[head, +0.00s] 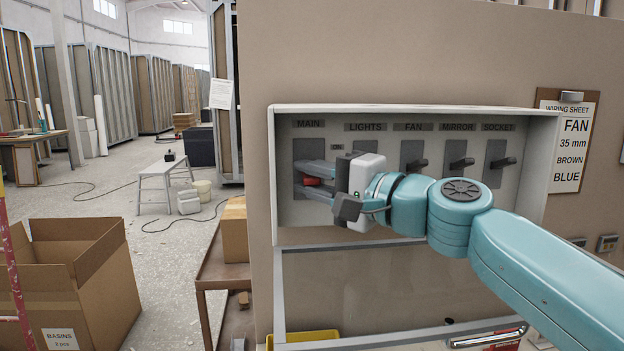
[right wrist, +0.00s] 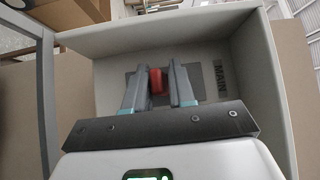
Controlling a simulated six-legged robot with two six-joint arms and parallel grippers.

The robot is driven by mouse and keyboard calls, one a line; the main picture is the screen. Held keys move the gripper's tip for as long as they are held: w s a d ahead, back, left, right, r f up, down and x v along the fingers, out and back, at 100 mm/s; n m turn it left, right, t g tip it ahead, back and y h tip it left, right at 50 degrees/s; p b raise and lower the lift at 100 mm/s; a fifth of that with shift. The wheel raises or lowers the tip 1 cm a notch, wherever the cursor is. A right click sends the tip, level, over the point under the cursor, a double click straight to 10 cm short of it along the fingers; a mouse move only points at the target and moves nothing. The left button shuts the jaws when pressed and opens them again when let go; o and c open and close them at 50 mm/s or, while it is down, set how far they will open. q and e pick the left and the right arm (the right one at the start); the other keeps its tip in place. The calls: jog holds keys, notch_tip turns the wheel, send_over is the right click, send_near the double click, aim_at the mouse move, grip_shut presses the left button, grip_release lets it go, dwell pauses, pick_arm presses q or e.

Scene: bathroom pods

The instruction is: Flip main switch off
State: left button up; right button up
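The switch panel (head: 535,135) is a grey open-fronted box on the wall, with MAIN at its left end. The main switch has a dark plate (head: 308,149) and a red lever (head: 312,181). My right gripper (head: 314,181) reaches into the box, its fingers on either side of the red lever. In the right wrist view the lever (right wrist: 156,80) stands between the fingertips, close to the left one, with a narrow gap to the right one. The gripper looks open. The fingers partly hide the lever, so its exact position is unclear. My left gripper is not in view.
Right of MAIN are the LIGHTS switch, mostly hidden by my gripper, and the FAN (head: 415,164), MIRROR (head: 461,163) and SOCKET (head: 505,161) switches. A clipboard (head: 572,140) hangs to the right. A cardboard box (head: 95,285) and a brown cart (head: 222,270) stand left.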

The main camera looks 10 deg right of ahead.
jog(key=shift+s+d, duration=0.15)
jog(key=shift+s, duration=0.2)
jog(key=b+v, duration=0.3)
jog(key=v, duration=1.2)
jog(key=shift+d+f, duration=0.1)
jog(key=shift+d, duration=0.05)
jog(key=shift+s+d, duration=0.15)
jog(key=shift+s, duration=0.05)
